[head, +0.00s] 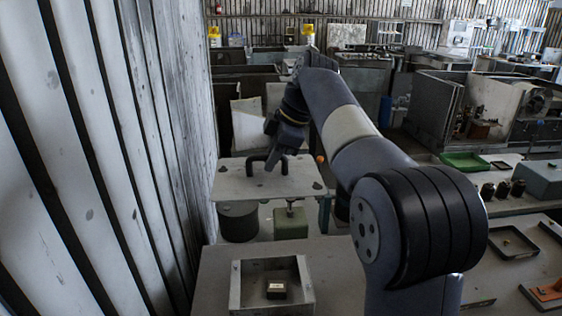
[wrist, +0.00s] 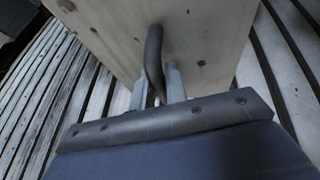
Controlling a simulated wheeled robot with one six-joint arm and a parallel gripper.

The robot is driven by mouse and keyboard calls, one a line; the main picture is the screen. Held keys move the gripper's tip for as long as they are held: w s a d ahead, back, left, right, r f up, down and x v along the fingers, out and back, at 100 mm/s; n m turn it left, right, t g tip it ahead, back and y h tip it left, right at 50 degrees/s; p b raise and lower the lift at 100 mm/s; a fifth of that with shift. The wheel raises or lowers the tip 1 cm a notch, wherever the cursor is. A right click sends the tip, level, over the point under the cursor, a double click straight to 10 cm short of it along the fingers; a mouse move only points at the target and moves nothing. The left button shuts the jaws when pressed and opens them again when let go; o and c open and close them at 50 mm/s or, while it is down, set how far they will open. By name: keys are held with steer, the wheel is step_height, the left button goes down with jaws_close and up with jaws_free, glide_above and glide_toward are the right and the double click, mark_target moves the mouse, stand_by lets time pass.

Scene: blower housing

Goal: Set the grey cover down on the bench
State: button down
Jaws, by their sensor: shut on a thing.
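The grey cover (head: 240,184) is a flat, pale grey plate with dark spots and a black bar handle (head: 256,161) on top. In the head view it is left of centre, roughly level, and hides part of what lies below it. My gripper (head: 271,163) is shut on the handle from above. In the wrist view the two fingers (wrist: 163,88) close around the dark handle (wrist: 153,55), with the cover (wrist: 205,30) beyond. I cannot tell whether the cover's underside touches anything. The bench (head: 215,270) has a grey top in the foreground.
An open grey box (head: 236,290) with a small dark block (head: 276,290) inside stands on the bench. A dark cylinder (head: 238,222) and a green block (head: 290,224) show under the cover's near edge. A slatted wall (head: 110,150) runs close on the left. Trays (head: 512,242) lie right.

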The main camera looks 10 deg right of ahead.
steer(key=w+d+f+m+t+h+b, duration=0.3)
steer(key=d+f+m+b, duration=0.55)
steer(key=f, duration=0.75)
steer(key=m+h+b, duration=0.4)
steer(key=m+b, duration=0.2)
steer(key=m, duration=0.4)
glide_above(337, 273)
steer(key=s+d, duration=0.2)
steer(key=d, duration=0.2)
step_height(337, 273, down, 16)
steer(key=shift+n+g, duration=0.25)
steer(key=shift+g, duration=0.05)
steer(key=f, duration=0.5)
steer(key=f+p, duration=0.1)
steer(key=f, duration=0.4)
steer(key=shift+s+a+f, duration=0.15)
steer(key=shift+a, duration=0.05)
steer(key=shift+f+b, duration=0.2)
steer(key=shift+b, duration=0.1)
steer(key=c, duration=1.4)
jaws_free()
steer(key=shift+r, duration=0.1)
